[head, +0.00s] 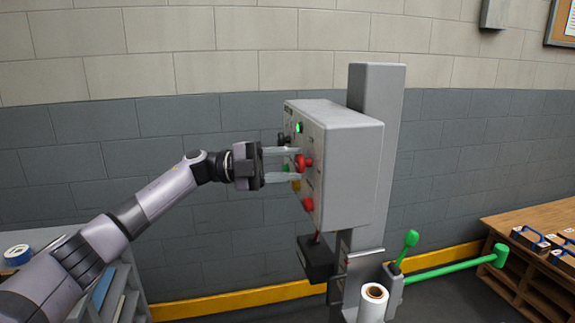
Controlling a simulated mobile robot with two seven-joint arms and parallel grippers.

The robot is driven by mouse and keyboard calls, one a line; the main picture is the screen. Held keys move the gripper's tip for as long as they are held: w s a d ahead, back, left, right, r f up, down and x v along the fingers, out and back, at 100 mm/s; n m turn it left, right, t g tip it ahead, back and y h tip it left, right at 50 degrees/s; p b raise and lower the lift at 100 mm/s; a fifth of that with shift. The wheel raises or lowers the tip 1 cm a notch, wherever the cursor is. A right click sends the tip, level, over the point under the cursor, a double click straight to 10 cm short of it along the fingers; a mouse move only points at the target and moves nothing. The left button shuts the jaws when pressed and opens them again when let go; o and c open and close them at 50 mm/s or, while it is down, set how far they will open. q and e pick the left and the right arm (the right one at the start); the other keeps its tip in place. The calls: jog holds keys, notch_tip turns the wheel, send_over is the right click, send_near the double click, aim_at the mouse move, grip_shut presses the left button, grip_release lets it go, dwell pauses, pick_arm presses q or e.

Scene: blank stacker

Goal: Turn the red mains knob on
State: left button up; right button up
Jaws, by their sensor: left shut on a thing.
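The red mains knob (302,162) sticks out from the left-facing front of a grey control box (345,165) in the middle of the head view. My left gripper (297,165) comes in from the left, level with the knob. Its two pale fingers reach to the panel, one above and one below, and are shut on the knob. The knob's pointer and markings are too small to read. My right gripper is not in view.
A green lamp (299,127) and a lower red button (308,204) are on the same panel. The box hangs on a grey post (377,85). A paper roll (373,300) and a green handle (455,265) are below. Shelves (125,285) stand left and a wooden bench (535,240) right.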

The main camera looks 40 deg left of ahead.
pick_arm(q)
jog(key=shift+m, duration=0.4)
jog(key=o, duration=1.1)
jog(key=shift+c, duration=0.2)
jog(key=b+v, duration=0.1)
jog(key=v, duration=0.6)
jog(key=shift+b, duration=0.35)
jog(key=shift+a+r, duration=0.1)
